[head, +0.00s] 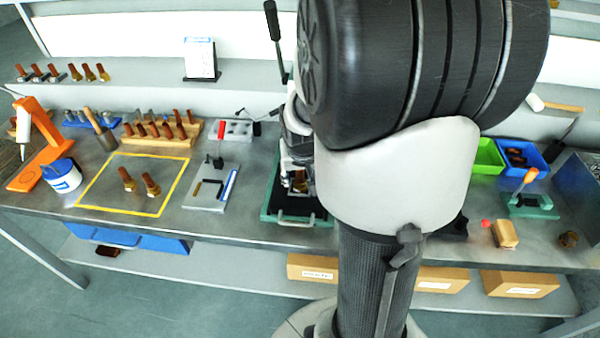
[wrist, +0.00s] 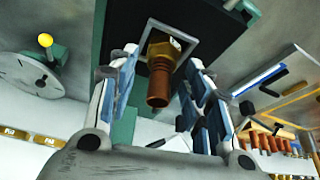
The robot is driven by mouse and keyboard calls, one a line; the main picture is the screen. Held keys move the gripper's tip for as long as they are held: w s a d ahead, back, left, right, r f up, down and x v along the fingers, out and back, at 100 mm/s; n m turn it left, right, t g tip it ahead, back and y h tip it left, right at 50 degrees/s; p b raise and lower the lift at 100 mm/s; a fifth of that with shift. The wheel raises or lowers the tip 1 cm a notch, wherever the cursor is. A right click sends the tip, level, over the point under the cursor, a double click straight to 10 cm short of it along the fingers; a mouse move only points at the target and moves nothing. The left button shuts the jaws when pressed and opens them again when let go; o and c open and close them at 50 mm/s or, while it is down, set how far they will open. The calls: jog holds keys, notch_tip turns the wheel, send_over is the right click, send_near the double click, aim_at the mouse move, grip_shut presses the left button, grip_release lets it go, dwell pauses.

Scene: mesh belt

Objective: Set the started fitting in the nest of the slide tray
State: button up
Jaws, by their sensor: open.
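The started fitting (wrist: 160,72) has a copper-brown shank and a brass hex part. In the wrist view its brass end sits at the square nest (wrist: 181,34), with the shank pointing back toward my wrist. How deep it sits I cannot tell. The nest is on the green slide tray (head: 268,213) with a black bed, at the middle of the bench. My gripper (wrist: 160,65) is open, with one finger on each side of the fitting and gaps between. In the head view my gripper (head: 297,170) is over the tray's back part, largely hidden by my arm.
A grey fixture plate (head: 212,188) with a red-knobbed lever is just left of the tray. A wooden rack (head: 160,135) holds several fittings behind. Blue and green bins (head: 487,158) stand at right.

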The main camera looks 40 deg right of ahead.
jog(key=shift+r, duration=0.1)
jog(key=shift+r, duration=0.2)
jog(key=p+v, duration=0.4)
jog(key=v, duration=0.8)
